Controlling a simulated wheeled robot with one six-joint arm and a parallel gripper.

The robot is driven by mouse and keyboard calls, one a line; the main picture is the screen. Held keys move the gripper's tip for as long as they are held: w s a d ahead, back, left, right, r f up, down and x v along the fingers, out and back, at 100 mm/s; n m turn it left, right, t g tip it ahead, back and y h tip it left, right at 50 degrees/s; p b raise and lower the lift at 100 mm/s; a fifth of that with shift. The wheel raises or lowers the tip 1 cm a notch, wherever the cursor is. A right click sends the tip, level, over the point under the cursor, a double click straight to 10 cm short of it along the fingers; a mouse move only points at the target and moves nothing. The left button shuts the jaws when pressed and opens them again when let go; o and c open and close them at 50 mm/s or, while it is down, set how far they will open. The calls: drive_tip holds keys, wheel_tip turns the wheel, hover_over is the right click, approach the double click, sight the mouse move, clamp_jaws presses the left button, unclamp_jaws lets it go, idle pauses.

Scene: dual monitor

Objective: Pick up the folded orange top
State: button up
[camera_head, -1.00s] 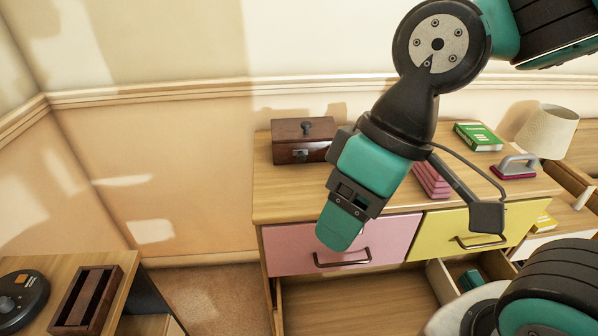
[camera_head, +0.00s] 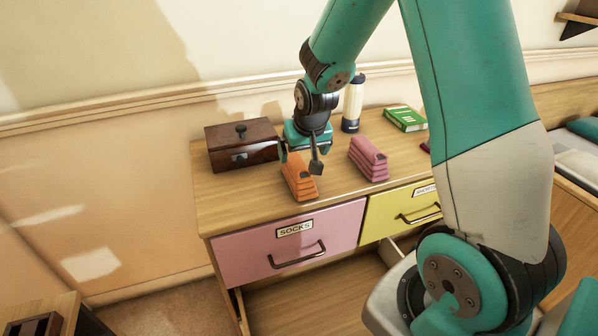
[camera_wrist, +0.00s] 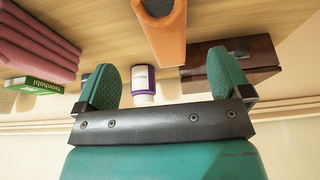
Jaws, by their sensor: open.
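The folded orange top (camera_head: 299,180) is a small stack on the dresser top, above the pink drawer, between the brown box and the folded pink stack. In the wrist view the orange top (camera_wrist: 163,30) shows at the top centre, beyond the fingertips and roughly in line with the gap. My gripper (camera_head: 300,155) is open and hangs just over and behind the orange top in the head view, hiding part of it. In the wrist view my gripper (camera_wrist: 170,82) has its two teal fingers wide apart with nothing between them. I cannot tell whether a finger touches the top.
A dark brown box (camera_head: 242,146) stands left of the gripper. A folded pink stack (camera_head: 368,158) lies close on the right. A white and dark bottle (camera_head: 352,104) and a green book (camera_head: 405,119) stand behind. The pink drawer (camera_head: 290,240) is labelled SOCKS.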

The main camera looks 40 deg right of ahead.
sight(299, 162)
drive_tip(key=shift+p+x, duration=0.5)
drive_tip(key=shift+x, duration=3.35)
drive_tip(key=c, duration=1)
drive_tip(key=shift+c, duration=0.3)
drive_tip(key=shift+r, duration=0.15)
